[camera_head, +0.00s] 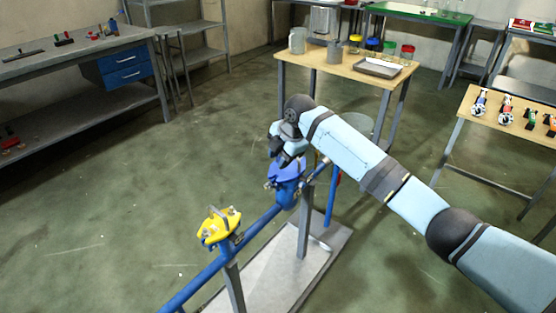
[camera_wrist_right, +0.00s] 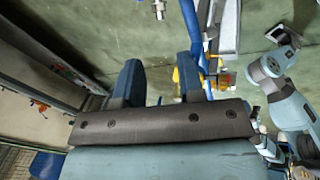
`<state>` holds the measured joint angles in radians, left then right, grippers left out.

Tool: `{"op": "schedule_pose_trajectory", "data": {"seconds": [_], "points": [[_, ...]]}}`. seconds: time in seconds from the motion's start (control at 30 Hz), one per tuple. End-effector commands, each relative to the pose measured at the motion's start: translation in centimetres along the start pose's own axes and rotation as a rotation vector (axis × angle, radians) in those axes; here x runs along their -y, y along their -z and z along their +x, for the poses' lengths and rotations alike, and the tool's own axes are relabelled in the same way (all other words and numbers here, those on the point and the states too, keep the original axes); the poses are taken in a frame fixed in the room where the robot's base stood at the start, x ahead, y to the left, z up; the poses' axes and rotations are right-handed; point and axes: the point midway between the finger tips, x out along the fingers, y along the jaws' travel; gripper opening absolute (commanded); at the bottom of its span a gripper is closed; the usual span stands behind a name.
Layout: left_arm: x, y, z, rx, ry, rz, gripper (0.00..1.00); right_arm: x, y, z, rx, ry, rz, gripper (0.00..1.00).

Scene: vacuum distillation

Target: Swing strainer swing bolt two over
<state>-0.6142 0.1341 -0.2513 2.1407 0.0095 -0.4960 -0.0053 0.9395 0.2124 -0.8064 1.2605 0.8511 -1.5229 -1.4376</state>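A blue pipe rig stands in the middle of the head view. A yellow-topped strainer (camera_head: 219,226) with small metal bolts around its lid sits on the near part of the blue pipe (camera_head: 258,224). A second strainer with a violet-blue lid (camera_head: 287,170) sits farther along, with metal bolts at its edge. My right gripper (camera_head: 283,152) is just above the violet-blue lid and partly covers it. I cannot tell whether they touch. My left gripper is not seen.
The rig stands on a pale base plate (camera_head: 262,287). A wooden table (camera_head: 335,69) with jars and a tray is behind, another table (camera_head: 487,120) with small valve parts is at right, and a grey bench (camera_head: 75,53) at left. The floor between is clear.

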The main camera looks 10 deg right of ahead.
Motion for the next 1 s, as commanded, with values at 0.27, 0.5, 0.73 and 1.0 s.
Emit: {"op": "schedule_pose_trajectory", "data": {"seconds": [0.27, 0.5, 0.73, 1.0], "points": [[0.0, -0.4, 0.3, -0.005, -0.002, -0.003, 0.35, -0.2, 0.6, 0.0, 0.026, -0.003, -0.007, 0.35], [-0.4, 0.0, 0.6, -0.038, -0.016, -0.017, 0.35, 0.0, 2.5, 0.2, 0.123, -0.001, -0.005, 0.35], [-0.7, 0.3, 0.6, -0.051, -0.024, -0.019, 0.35, 0.2, 2.4, 2.7, 0.127, 0.003, 0.001, 0.35], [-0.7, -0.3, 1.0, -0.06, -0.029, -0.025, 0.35, 0.2, 1.6, 8.4, 0.128, 0.002, 0.001, 0.35]]}}
